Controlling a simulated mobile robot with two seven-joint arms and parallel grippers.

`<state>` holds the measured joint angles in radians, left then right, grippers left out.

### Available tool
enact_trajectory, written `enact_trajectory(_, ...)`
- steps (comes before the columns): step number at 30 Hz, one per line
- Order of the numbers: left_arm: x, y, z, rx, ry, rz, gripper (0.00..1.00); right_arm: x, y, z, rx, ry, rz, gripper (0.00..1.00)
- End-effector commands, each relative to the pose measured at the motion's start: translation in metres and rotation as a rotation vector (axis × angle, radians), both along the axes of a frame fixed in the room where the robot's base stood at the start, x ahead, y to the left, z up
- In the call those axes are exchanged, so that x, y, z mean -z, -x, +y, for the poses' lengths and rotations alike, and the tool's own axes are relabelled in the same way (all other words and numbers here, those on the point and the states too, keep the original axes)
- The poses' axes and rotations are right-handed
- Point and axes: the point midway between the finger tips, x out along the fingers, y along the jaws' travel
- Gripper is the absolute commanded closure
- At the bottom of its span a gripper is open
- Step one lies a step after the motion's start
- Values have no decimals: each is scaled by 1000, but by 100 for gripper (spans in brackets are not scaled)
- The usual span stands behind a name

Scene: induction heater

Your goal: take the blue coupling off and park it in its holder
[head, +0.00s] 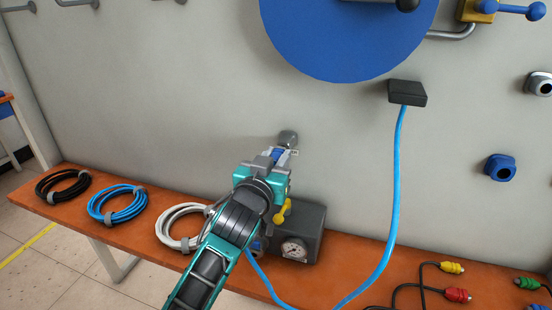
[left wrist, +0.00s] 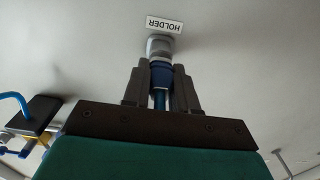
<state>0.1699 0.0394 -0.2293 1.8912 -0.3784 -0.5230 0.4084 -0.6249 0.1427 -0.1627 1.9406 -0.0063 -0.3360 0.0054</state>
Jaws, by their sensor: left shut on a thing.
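The blue coupling (left wrist: 161,74) is between the fingers of my left gripper (left wrist: 161,95), which is shut on it. Its front end meets the grey round holder (left wrist: 160,46) under the "HOLDER" label (left wrist: 163,25); I cannot tell whether it is fully seated. In the head view the left gripper (head: 279,157) is at the wall, just below the grey holder (head: 288,138), and the coupling (head: 277,153) is mostly covered. A blue hose (head: 396,190) hangs from a black wall box (head: 407,93) down to the bench. My right gripper is out of view.
A grey box with a gauge (head: 294,249) and a yellow lever (head: 283,212) stands on the orange bench (head: 345,250) close to my left arm. Coiled cables (head: 118,204) lie left. Plugged leads (head: 457,294) lie right. A large blue disc (head: 345,40) is above.

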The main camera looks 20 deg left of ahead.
Motion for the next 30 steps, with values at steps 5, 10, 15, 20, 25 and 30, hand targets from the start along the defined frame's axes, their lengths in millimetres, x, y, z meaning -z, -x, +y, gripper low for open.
enact_trajectory(5,0,-3,0,0,1,-1,100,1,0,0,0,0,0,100)
enact_trajectory(10,0,-6,0,0,1,-2,100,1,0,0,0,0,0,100)
enact_trajectory(15,0,-8,0,0,1,-1,100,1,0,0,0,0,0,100)
enact_trajectory(20,0,-11,0,0,1,-2,100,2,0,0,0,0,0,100)
enact_trajectory(25,0,-11,0,0,1,-1,63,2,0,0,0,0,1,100)
enact_trajectory(30,0,-11,0,0,1,-1,47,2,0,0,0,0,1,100)
